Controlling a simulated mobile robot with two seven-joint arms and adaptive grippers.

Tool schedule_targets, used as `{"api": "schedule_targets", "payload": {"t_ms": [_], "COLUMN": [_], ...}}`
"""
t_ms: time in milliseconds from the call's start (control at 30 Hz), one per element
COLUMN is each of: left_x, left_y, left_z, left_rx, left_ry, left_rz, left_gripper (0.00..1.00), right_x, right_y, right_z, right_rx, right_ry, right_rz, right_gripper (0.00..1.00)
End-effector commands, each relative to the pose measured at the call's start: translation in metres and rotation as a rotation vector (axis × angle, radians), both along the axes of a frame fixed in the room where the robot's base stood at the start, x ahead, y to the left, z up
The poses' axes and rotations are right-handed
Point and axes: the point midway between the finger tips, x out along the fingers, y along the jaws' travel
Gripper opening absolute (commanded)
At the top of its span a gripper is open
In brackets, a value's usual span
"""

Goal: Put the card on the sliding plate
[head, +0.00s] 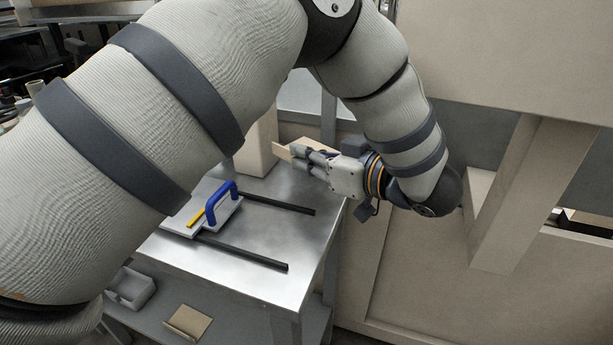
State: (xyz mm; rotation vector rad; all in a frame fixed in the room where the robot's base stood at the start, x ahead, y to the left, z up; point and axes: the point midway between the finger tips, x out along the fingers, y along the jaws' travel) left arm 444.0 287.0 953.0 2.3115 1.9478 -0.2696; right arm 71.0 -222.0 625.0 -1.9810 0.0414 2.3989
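My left gripper (307,157) hangs above the far right part of the metal table and points left. It is shut on a small tan card (282,152), which sticks out past the fingertips. The sliding plate (226,212) is a pale plate with a blue handle (221,203) and a yellow strip (195,217). It sits at the left end of two black rails, to the left of and below the card, apart from it. My arm hides part of the plate's left side. My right gripper is not in view.
The metal table (200,258) is bare around the black rails (240,252). A beige block (258,150) stands at the table's back, close to the card. A beige machine frame (515,200) stands at right.

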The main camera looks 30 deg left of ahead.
Motion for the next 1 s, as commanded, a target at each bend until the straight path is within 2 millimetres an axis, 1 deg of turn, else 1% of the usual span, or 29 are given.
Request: {"api": "schedule_targets", "payload": {"t_ms": [33, 167, 233, 300, 400, 433, 667, 800, 900, 1000], "left_x": [0.004, 0.010, 0.014, 0.020, 0.019, 0.019, 0.019, 0.019, 0.019, 0.019], "left_y": [0.004, 0.010, 0.014, 0.021, 0.020, 0.020, 0.019, 0.019, 0.019, 0.019], "left_z": [-0.010, -0.017, -0.026, -0.039, -0.061, -0.063, -0.061, -0.066, -0.065, -0.065], "left_rx": [-0.001, 0.000, -0.001, 0.000, 0.001, 0.001, 0.000, -0.001, -0.001, -0.001], "left_ry": [0.006, 0.000, 0.002, 0.003, 0.004, 0.002, -0.006, -0.004, -0.005, -0.006], "left_rz": [0.002, 0.001, 0.002, 0.001, -0.001, -0.001, -0.001, 0.000, -0.001, -0.001], "left_gripper": [0.00, 0.00, 0.00, 0.00, 0.00, 0.00, 0.00, 0.00, 0.25, 0.25], "right_x": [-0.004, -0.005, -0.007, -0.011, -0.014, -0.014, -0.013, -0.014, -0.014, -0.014], "right_y": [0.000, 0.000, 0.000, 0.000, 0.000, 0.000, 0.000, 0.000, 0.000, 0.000], "right_z": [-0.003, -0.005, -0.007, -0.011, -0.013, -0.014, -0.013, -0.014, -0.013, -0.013], "right_rx": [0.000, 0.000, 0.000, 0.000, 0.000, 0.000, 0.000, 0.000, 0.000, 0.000], "right_ry": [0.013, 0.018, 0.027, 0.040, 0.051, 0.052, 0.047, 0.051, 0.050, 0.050], "right_rz": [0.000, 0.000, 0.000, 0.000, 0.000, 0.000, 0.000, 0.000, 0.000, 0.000], "right_gripper": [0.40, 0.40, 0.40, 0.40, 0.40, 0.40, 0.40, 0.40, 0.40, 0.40]}}
